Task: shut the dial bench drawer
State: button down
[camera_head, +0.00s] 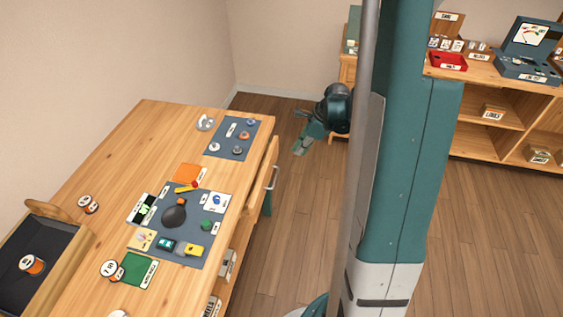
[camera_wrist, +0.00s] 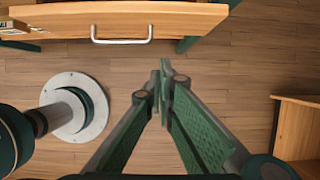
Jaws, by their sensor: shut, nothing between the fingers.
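The dial bench (camera_head: 110,150) fills the left of the head view. Its drawer (camera_head: 269,172) is on the bench's right side, and its wooden front appears to stand a little out from the bench edge. The silver bar handle (camera_head: 272,177) is on that front. In the wrist view the drawer front (camera_wrist: 200,20) and handle (camera_wrist: 122,40) are at the top. My gripper (camera_head: 299,150) is over the floor to the right of the drawer, apart from it. In the wrist view its fingers (camera_wrist: 165,72) are shut and empty, pointing toward the drawer front. The drawer's inside is not clearly visible.
The bench top holds a dark mat (camera_head: 185,248) with small parts, a second mat (camera_head: 233,138) and a dark-lined tray (camera_head: 35,250). Shelves (camera_head: 495,115) stand at the back right. Wooden floor (camera_head: 300,200) between bench and arm is clear.

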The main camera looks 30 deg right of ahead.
aim_at(270, 159)
jog(key=shift+f, duration=0.15)
jog(key=w+a+f+b, duration=0.3)
jog(key=w+a+f, duration=0.2)
jog(key=f, duration=0.4)
jog(key=shift+w+a, duration=0.25)
dwell(0.5)
jog(key=shift+w+a+b, duration=0.5)
jog(key=shift+w+a, duration=1.35)
